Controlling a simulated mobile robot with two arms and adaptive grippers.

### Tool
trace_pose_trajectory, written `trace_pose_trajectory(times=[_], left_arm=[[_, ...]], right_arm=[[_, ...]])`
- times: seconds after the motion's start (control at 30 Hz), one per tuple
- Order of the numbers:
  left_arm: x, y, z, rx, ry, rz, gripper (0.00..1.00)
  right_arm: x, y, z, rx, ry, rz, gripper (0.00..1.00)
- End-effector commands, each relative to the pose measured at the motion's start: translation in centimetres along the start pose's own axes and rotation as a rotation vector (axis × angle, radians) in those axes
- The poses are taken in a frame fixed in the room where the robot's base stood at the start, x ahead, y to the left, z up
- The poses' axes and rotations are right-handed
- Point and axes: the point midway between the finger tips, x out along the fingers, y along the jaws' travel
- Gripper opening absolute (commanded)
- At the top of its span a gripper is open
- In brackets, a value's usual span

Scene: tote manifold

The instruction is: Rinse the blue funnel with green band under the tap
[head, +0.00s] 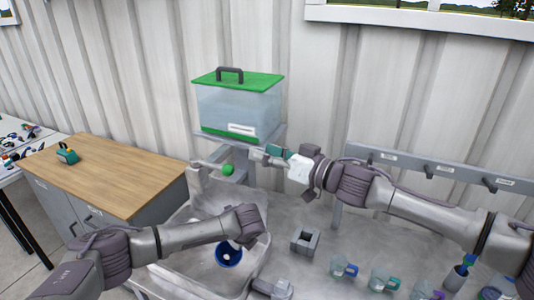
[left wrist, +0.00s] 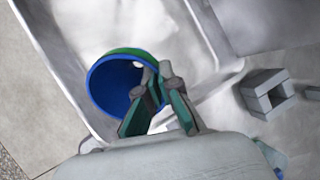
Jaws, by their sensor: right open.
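The blue funnel (head: 229,256) is over the sink basin, its wide mouth open. In the left wrist view the funnel (left wrist: 108,84) shows its blue inside and green band. My left gripper (left wrist: 153,76) has its fingers closed together at the funnel's rim, on the right side of the mouth. A clear tank with a green lid (head: 238,77) stands on a raised stand. A green knob (head: 228,169) sits at its tap, below the tank. My right gripper (head: 258,154) is open, beside the tap and right of the knob, with no contact visible.
The metal sink (head: 178,262) has raised walls around the funnel. A grey square block (head: 305,241) stands on the counter to its right. Several clear containers with coloured parts stand at the lower right. A wooden-topped cabinet (head: 110,170) is at the left.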

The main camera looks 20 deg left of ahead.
Motion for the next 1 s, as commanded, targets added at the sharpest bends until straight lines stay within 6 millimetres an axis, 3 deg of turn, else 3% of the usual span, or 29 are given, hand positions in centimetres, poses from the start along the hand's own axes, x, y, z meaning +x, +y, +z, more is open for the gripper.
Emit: trace_pose_trajectory(times=[0.07,0.5,1.0], left_arm=[[-1.2,0.1,-0.2,0.001,0.003,0.0,0.0],[-4.4,0.7,-1.7,0.0,0.001,-0.001,0.0],[-4.6,0.8,-1.7,-0.001,0.001,-0.001,0.0]], right_arm=[[0.0,-0.4,-1.2,0.0,0.0,0.0,0.59],[0.0,-0.2,-0.6,0.0,0.0,0.0,0.59],[0.0,-0.2,-0.6,0.0,0.0,0.0,0.59]])
